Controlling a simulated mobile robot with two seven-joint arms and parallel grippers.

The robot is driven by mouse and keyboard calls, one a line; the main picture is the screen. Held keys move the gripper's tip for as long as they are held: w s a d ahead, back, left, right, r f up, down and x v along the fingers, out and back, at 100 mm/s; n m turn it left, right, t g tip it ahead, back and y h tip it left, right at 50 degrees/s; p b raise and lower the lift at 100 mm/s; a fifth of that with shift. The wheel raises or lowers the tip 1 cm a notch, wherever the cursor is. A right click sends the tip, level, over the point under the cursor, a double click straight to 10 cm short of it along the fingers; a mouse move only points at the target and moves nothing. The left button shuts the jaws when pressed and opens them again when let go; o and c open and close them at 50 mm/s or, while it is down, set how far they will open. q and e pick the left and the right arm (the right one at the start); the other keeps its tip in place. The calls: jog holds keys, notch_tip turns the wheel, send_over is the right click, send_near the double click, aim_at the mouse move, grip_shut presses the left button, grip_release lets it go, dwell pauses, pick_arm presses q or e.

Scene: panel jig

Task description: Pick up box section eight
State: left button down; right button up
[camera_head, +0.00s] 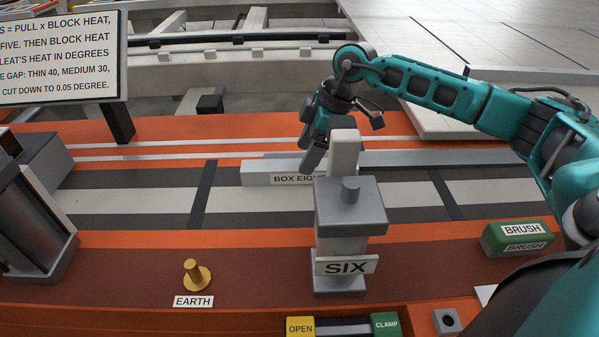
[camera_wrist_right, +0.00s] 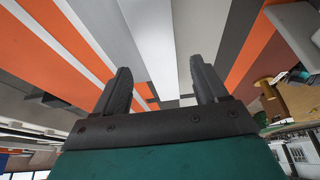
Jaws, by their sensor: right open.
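Box section eight (camera_head: 256,178) is a long pale grey bar labelled "BOX EIGHT", lying on the striped bench behind the post marked SIX. The post hides part of the bar and its label. My right gripper (camera_head: 312,160) reaches down at the bar, its fingertips partly hidden behind the post. In the right wrist view my right gripper (camera_wrist_right: 160,82) is open, with a pale bar (camera_wrist_right: 150,40) running between its two dark fingers. I cannot tell whether either finger touches it. My left gripper is not in view.
The grey post (camera_head: 345,240) marked SIX stands just in front of the gripper. A brass EARTH peg (camera_head: 193,274), a green BRUSH block (camera_head: 517,238) and a sign board (camera_head: 60,58) are nearby. The striped bench left of the bar is mostly clear.

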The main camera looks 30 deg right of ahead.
jog(key=x, duration=0.3)
jog(key=shift+f, duration=0.1)
grip_shut()
dwell(0.5)
